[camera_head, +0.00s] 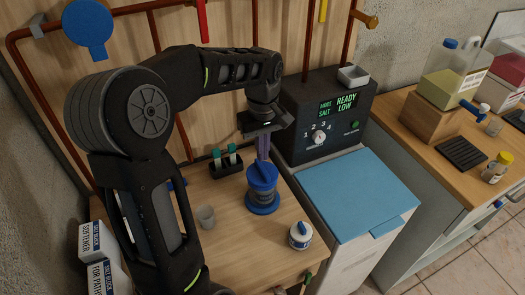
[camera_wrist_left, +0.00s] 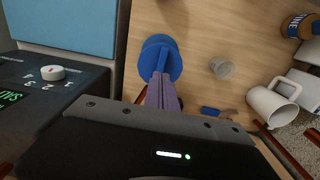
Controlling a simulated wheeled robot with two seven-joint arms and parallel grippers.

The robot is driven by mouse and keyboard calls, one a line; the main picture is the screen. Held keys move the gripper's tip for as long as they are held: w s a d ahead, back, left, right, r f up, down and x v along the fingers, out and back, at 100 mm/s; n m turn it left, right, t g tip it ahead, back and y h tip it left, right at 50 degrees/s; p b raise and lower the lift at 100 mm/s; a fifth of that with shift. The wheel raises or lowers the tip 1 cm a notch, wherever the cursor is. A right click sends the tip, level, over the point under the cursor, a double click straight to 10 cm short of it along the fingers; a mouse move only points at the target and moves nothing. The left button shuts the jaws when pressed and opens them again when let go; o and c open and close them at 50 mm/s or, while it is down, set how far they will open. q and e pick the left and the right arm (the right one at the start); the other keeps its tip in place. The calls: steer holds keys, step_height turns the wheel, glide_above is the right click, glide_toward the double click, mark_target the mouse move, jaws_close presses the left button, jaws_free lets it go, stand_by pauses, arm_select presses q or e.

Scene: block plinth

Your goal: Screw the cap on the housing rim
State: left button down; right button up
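The blue cap (camera_head: 262,174) sits upright over the blue housing (camera_head: 262,207) on the wooden bench, in the middle of the head view. The cap also shows in the left wrist view (camera_wrist_left: 158,52), with a raised grip across its top. My left gripper (camera_head: 263,152) points straight down over the cap. Its purple fingers close on the cap's grip, also in the left wrist view (camera_wrist_left: 162,82). The cap hides the housing rim, so I cannot tell how far the threads engage. My right gripper is not in view.
A grey cup (camera_head: 206,216) and a white jar with a blue lid (camera_head: 300,235) stand near the housing. A dark rack with tubes (camera_head: 226,163) is behind. The black control box (camera_head: 325,115) and blue-lidded cabinet (camera_head: 358,190) bound the right side.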

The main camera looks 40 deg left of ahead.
arm_select(q)
step_height(320, 180, up, 4)
steer(key=p, duration=0.2)
steer(key=shift+p, duration=0.35)
